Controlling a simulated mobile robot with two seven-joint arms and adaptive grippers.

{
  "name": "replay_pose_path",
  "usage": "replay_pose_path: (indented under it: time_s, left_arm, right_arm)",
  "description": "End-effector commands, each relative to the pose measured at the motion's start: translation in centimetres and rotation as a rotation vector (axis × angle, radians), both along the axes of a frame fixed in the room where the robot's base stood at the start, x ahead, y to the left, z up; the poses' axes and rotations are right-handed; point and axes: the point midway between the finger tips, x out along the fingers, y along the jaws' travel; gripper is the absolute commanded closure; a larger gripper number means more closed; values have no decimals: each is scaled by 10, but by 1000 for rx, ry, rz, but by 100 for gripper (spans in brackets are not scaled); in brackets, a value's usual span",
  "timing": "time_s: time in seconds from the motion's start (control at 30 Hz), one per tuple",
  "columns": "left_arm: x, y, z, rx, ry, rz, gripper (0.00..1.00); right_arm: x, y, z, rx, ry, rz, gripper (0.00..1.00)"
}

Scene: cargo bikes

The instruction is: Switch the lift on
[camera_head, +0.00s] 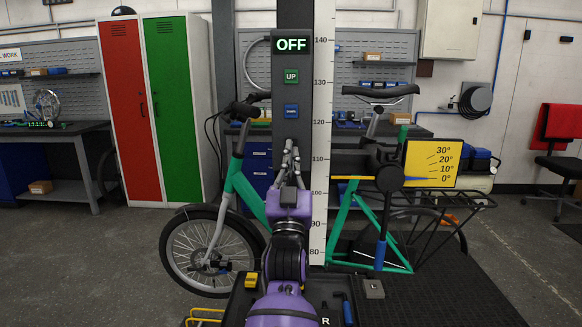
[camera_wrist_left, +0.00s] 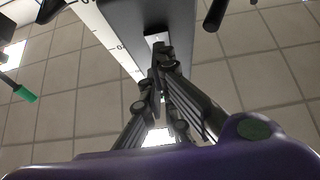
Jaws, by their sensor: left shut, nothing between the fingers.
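The lift's dark column (camera_head: 291,20) stands upright in the middle of the head view. Its display (camera_head: 292,45) reads OFF in green letters. Below it are a green UP button (camera_head: 291,76) and a blue button (camera_head: 291,111). My left gripper (camera_head: 290,146) is shut and empty, pointing up in front of the column below the blue button. In the left wrist view, the fingertips of my left gripper (camera_wrist_left: 160,62) are close to a small light plate (camera_wrist_left: 156,38) on the column. They partly cover it, and I cannot tell whether they touch. My right gripper is out of view.
A white height scale (camera_head: 320,120) runs up the column's right side. A green cargo bike (camera_head: 345,222) stands behind the column, its front wheel (camera_head: 212,252) to the left. A yellow angle sign (camera_head: 431,164) is on the right. Red and green lockers (camera_head: 167,100) stand behind left.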

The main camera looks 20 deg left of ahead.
Motion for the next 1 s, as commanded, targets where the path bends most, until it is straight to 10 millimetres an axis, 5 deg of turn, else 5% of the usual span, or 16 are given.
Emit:
replay_pose_path:
  time_s: [0.47, 0.7, 1.0]
  left_arm:
    - [7, 2, -2, 1, -4, 0, 100]
    - [15, 4, -11, 24, -75, 0, 100]
    - [13, 4, -6, 23, -76, 1, 100]
  right_arm:
    - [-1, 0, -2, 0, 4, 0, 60]
    - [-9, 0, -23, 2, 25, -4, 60]
    - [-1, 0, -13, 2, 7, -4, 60]
